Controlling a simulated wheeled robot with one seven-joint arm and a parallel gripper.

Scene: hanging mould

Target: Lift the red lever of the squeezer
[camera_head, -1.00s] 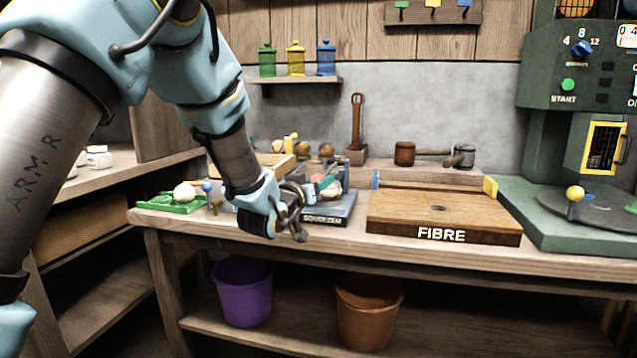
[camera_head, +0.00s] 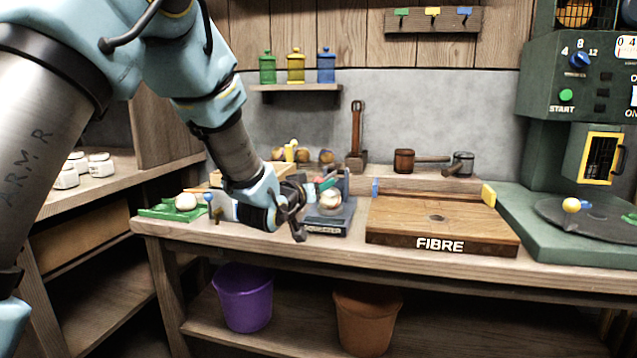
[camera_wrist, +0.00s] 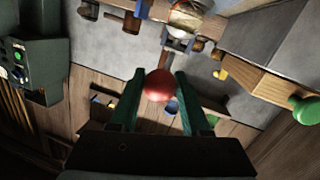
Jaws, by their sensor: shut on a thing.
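The squeezer (camera_head: 335,220) is a dark blue-grey block with a label on its front, on the bench in the head view. A pale round thing (camera_head: 329,198) sits in it. My gripper (camera_head: 325,184) is just above the squeezer, its green fingers partly hidden by my wrist. In the wrist view my two green fingers (camera_wrist: 158,88) are closed around the round red knob (camera_wrist: 158,84) of the lever. The lever's shaft is mostly hidden, so its exact angle cannot be told.
The wooden FIBRE board (camera_head: 440,215) is to the right of the squeezer. A green tray (camera_head: 172,211) is to the left. Mallets (camera_head: 430,161) lie behind, and a green machine (camera_head: 570,120) stands at the far right. Purple (camera_head: 244,298) and brown (camera_head: 368,316) buckets are below.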

